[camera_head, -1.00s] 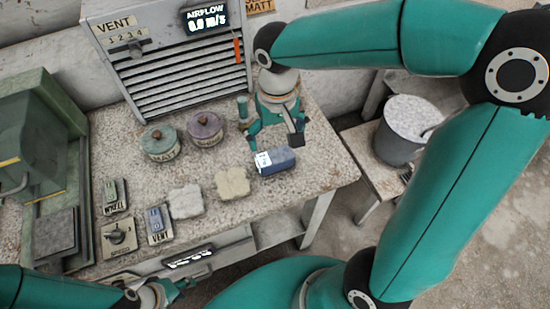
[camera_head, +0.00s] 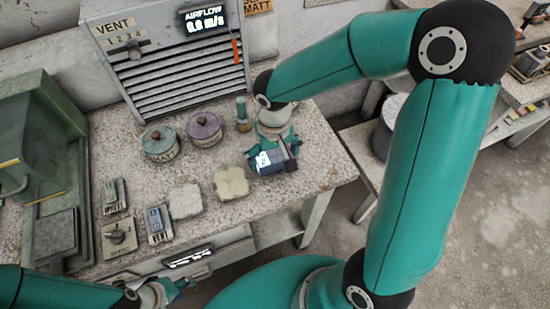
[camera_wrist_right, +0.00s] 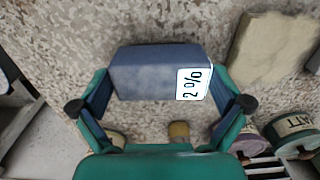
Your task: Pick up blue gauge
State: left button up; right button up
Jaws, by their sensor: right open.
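The blue gauge (camera_head: 268,163) is a blue block with a white label, lying on the speckled bench near its right part. In the right wrist view the gauge (camera_wrist_right: 150,72) lies crosswise, and its label reads "2 %". My right gripper (camera_head: 273,158) is above the gauge and partly hides it. In the wrist view its open fingers (camera_wrist_right: 163,92) stand apart at the two ends of the gauge; I cannot tell whether they touch it. My left gripper (camera_head: 165,292) is low at the bench's front edge, away from the gauge; its jaws are too small to read.
Two pale plaster pieces (camera_head: 231,183) lie left of the gauge. Two lidded pots (camera_head: 160,143) and a small bottle (camera_head: 243,115) stand behind. A vent panel (camera_head: 170,65) rises at the back. Small control boxes (camera_head: 158,222) sit front left. A bucket (camera_head: 384,140) stands right.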

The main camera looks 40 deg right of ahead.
aim_at(274, 156)
jog(key=c, duration=1.1)
jog(key=shift+o, duration=0.2)
notch_tip(274, 156, up, 20)
jog(key=shift+p, duration=0.4)
jog(key=o, duration=0.9)
jog(key=c, duration=0.5)
